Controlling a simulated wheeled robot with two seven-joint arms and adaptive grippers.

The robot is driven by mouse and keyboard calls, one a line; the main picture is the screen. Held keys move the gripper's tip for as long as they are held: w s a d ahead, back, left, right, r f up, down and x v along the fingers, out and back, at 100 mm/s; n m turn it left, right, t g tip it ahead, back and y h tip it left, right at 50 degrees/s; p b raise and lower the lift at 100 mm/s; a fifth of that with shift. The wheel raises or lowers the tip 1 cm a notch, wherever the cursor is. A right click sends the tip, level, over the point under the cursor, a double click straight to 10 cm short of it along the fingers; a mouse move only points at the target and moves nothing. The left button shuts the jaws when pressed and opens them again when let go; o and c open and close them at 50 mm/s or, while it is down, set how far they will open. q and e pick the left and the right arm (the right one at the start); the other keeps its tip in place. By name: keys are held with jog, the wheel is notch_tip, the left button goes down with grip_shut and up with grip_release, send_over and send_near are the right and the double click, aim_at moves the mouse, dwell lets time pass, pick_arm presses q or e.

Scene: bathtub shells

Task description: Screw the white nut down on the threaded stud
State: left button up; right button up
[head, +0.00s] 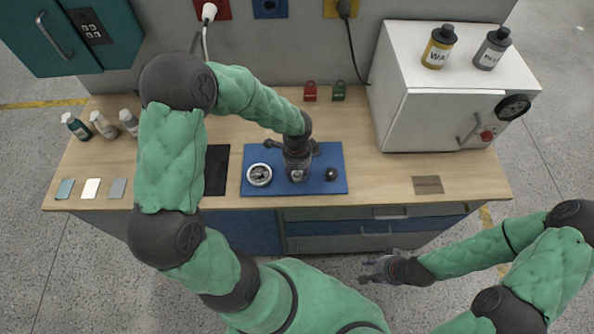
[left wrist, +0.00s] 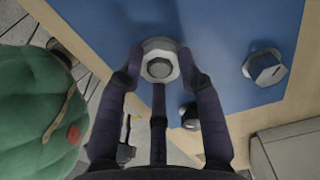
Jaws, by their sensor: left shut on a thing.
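The white nut (left wrist: 147,46) shows in the left wrist view as a pale faceted ring around a round grey stud end (left wrist: 160,68). My left gripper (left wrist: 160,66) is shut on the nut, with fingers on both sides of it. In the head view my left gripper (head: 298,176) points down over the blue mat (head: 262,152) and hides most of the nut and stud. How far down the thread the nut sits cannot be told. My right gripper (head: 372,271) hangs empty in front of the cabinet with its fingers apart.
A white box (head: 425,120) with a black dial stands at the right. Bottles (head: 103,125) stand at the left.

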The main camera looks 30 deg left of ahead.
pick_arm(q)
jog(key=shift+m+p, duration=0.4)
jog(key=shift+m, duration=0.1)
grip_shut()
jog(key=shift+m+p, duration=1.4)
jog(key=shift+m, duration=0.6)
jog(key=shift+m+p, duration=2.15)
jog(key=shift+m, duration=0.75)
jog(key=o, duration=1.2)
grip_release()
notch_tip(320, 180, up, 12)
